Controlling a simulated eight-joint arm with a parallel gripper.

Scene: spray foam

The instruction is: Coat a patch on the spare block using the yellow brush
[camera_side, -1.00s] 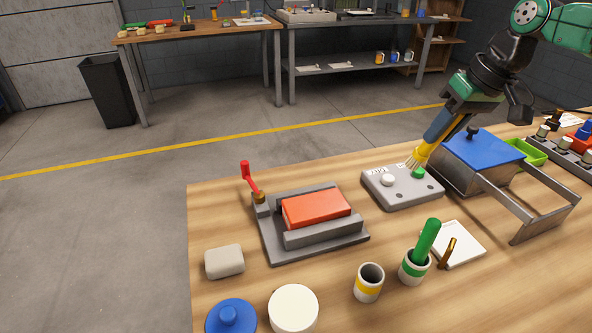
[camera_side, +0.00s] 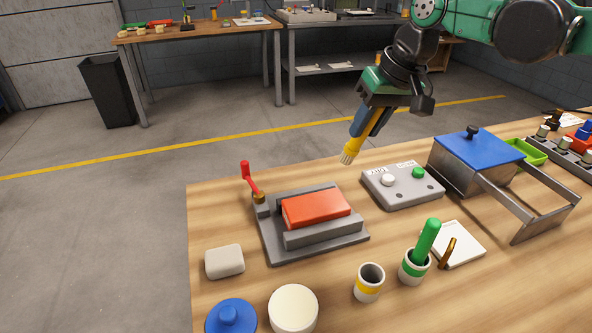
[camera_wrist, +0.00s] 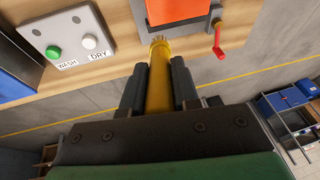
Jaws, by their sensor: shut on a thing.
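My gripper (camera_side: 371,119) is shut on the yellow brush (camera_side: 351,149), which tilts with its pale bristles down and to the left, above the back of the table. In the wrist view the brush (camera_wrist: 159,88) lies between my two dark fingers (camera_wrist: 158,95), bristles pointing at the red block. The red block (camera_side: 316,207) sits in a grey vise (camera_side: 322,236); part of it shows in the wrist view (camera_wrist: 177,9). A loose pale grey block (camera_side: 224,261) lies at the table's left front. I cannot tell for certain which block is the spare. The brush touches neither.
A yellow-banded cup (camera_side: 369,282) is empty; a green-banded cup (camera_side: 414,267) holds a green-handled tool. The vise's red crank (camera_side: 248,178) sticks up.

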